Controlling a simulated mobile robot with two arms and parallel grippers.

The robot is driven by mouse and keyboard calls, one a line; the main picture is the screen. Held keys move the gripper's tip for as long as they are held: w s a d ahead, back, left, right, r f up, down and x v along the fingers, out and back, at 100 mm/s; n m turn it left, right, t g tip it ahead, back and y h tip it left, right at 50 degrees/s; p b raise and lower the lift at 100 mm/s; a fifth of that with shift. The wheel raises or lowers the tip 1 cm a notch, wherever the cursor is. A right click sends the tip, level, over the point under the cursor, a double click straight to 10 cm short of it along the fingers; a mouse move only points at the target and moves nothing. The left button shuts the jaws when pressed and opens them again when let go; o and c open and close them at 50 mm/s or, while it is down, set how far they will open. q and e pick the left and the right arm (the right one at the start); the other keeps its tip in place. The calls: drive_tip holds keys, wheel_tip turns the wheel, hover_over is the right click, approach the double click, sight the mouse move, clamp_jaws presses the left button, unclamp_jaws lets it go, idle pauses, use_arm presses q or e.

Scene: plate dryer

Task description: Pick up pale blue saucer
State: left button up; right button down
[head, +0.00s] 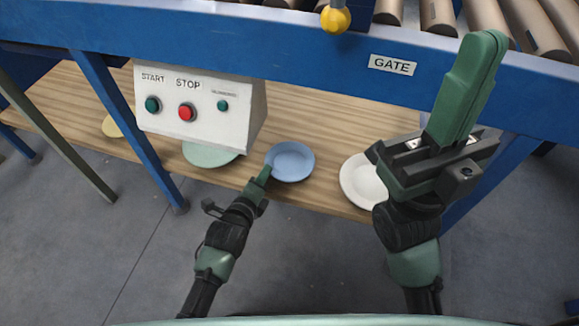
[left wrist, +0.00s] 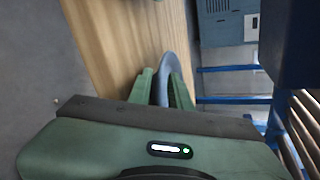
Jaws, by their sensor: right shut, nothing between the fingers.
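The pale blue saucer (head: 290,160) lies on the wooden shelf near its front edge, in the middle of the head view. My left gripper (head: 264,173) is at its left front rim. In the left wrist view the saucer (left wrist: 168,68) shows as a narrow blue shape between the two green fingers of my left gripper (left wrist: 164,80). The fingers stand apart, one on each side of the rim; contact is not clear. My right gripper (head: 484,50) points up at the right, shut and empty.
A white plate (head: 362,181) lies on the shelf (head: 325,190) to the right, partly behind my right gripper. A pale green plate (head: 209,155) and a yellow plate (head: 112,126) lie to the left. A control box (head: 195,105) and the blue conveyor frame (head: 290,45) stand above the shelf.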

use_arm(q)
drive_tip(key=shift+b+x, duration=0.45)
drive_tip(key=shift+x, duration=0.7)
drive_tip(key=shift+w, duration=0.1)
clamp_jaws()
drive_tip(key=shift+f, duration=0.1)
idle(0.3)
